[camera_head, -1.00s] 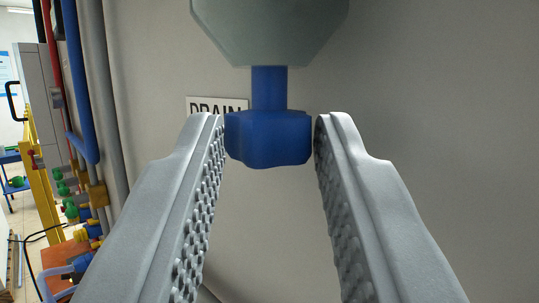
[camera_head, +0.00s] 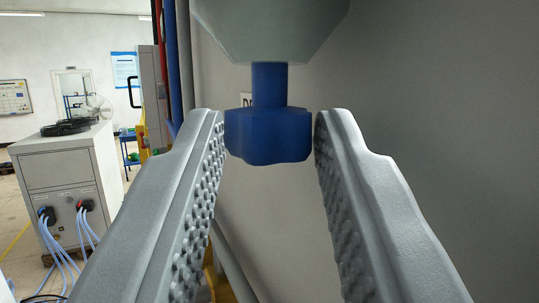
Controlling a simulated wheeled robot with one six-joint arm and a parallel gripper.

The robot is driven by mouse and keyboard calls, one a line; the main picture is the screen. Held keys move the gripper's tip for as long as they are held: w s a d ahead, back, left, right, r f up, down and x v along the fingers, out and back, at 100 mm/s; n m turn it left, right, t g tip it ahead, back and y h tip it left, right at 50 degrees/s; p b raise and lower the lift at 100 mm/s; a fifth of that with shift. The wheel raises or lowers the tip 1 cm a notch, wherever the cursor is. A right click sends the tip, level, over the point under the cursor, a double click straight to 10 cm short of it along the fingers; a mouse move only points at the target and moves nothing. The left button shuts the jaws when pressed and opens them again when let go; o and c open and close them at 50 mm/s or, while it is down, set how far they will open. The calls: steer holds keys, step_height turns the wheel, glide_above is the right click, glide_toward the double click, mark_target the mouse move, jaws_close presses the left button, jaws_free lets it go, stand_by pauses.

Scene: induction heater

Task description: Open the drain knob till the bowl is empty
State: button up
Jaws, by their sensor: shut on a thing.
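The blue drain knob (camera_head: 268,137) hangs on a blue stem below a grey-green tapered body (camera_head: 270,25) at the top of the view. My gripper (camera_head: 270,132) has its fingertips on the left and right sides of the knob and is shut on it. The textured inner faces of both fingers show below the knob. The DRAIN label (camera_head: 246,100) on the wall behind is mostly hidden by the knob and stem. The bowl's contents are not in view.
A grey wall panel (camera_head: 430,100) stands close behind the knob and fills the right side. Pipes (camera_head: 183,50) run down its left edge. A grey cabinet (camera_head: 70,180) with blue cables stands farther off at the left, on open floor.

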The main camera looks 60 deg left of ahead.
steer(key=o, duration=0.7)
steer(key=v, duration=1.7)
steer(key=shift+d, duration=0.25)
steer(key=shift+o, duration=0.2)
steer(key=shift+f, duration=0.1)
